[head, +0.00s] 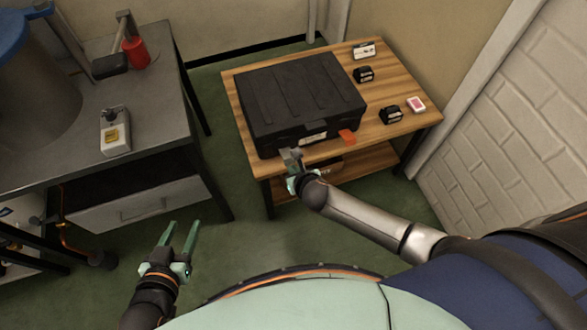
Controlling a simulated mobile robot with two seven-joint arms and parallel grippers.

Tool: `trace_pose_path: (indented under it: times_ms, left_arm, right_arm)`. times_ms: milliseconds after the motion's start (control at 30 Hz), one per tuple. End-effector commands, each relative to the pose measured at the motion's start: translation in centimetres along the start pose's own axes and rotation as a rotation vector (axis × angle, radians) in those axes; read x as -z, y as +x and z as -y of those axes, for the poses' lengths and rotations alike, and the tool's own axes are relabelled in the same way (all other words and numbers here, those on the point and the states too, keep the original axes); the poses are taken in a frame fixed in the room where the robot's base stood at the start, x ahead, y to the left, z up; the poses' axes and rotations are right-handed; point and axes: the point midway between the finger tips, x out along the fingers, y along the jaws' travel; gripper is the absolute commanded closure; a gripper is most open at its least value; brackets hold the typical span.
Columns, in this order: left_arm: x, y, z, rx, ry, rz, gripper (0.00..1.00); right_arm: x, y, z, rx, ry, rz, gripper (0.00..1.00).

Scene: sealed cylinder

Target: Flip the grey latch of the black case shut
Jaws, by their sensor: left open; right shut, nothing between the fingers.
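The black case (300,92) lies on the wooden table with its lid down. A grey piece (290,155), which looks like the grey latch, sticks out from the left part of its front face. My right gripper (292,176) is shut and empty, right at this grey piece. I cannot tell whether they touch, as gripper and piece overlap there. An orange latch (347,137) sticks out on the right part of the front, beside a pale label (313,138). My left gripper (182,238) is open and empty, low over the floor, well away from the case.
The wooden table (405,141) also holds small black boxes (391,115), a pink-and-white box (416,104) and a white-and-black item (364,50) on its right. A grey workbench (165,120) with a meter (114,131) and red can (136,52) stands left. Floor between is clear.

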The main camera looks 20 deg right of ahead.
Motion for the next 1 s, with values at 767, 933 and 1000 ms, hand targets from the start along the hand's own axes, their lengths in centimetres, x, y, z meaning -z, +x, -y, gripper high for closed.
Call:
trace_pose_path:
  times_ms: [767,933,1000]
  left_arm:
    - [-4.4,-1.0,-1.3,-0.026,-0.056,0.195,0.50]
    - [-4.1,-1.2,-1.3,-0.027,-0.056,0.195,0.50]
    - [-3.9,-1.3,-1.3,-0.027,-0.056,0.194,0.50]
  right_arm:
    - [-0.3,-0.4,0.0,0.001,-0.001,-0.050,1.00]
    - [-0.4,-0.5,0.1,0.001,-0.001,-0.060,1.00]
    - [-0.4,-0.5,0.1,0.001,0.000,-0.065,1.00]
